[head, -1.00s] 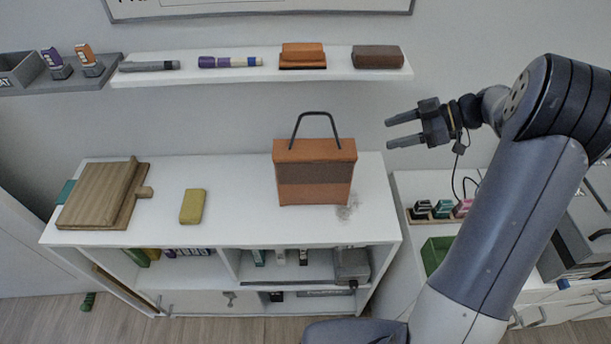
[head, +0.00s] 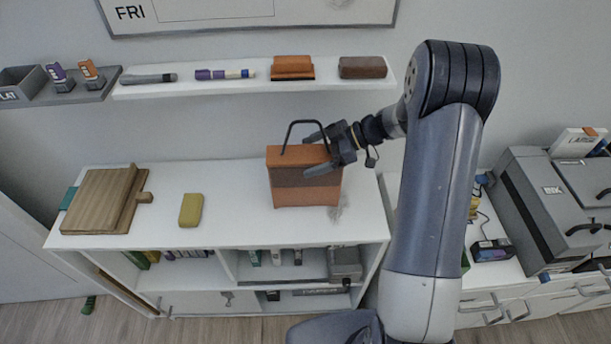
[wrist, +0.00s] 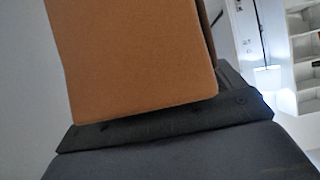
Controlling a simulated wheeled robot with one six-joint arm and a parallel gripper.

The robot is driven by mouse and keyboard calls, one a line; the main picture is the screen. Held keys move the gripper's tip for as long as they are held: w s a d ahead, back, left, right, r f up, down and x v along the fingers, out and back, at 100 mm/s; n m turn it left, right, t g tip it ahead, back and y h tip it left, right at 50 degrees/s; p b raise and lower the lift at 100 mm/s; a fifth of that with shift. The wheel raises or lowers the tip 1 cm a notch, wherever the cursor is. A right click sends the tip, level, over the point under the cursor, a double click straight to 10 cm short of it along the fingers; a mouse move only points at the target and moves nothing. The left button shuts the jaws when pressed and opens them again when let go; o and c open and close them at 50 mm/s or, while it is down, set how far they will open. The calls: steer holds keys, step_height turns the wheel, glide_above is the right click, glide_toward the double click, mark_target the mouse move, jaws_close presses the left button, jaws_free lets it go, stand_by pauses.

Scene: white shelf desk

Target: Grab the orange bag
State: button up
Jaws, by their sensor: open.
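The orange bag (head: 290,194) stands upright on the white desk top, with a brown band across its middle and a dark handle arching above it. My gripper (head: 306,154) is open at the bag's upper right, its fingers pointing left and overlapping the bag's right part in the head view. In the wrist view the orange bag (wrist: 135,55) fills the upper middle, very close, above the dark gripper body (wrist: 170,125). The fingertips are hidden in the wrist view. I cannot tell whether the fingers touch the bag.
A yellow block (head: 191,210) and a wooden board (head: 100,200) lie to the left on the desk (head: 235,220). A wall shelf (head: 220,87) with markers and erasers runs above and behind. A grey machine (head: 555,205) stands at the right. The desk between block and bag is clear.

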steer(key=c, duration=1.7)
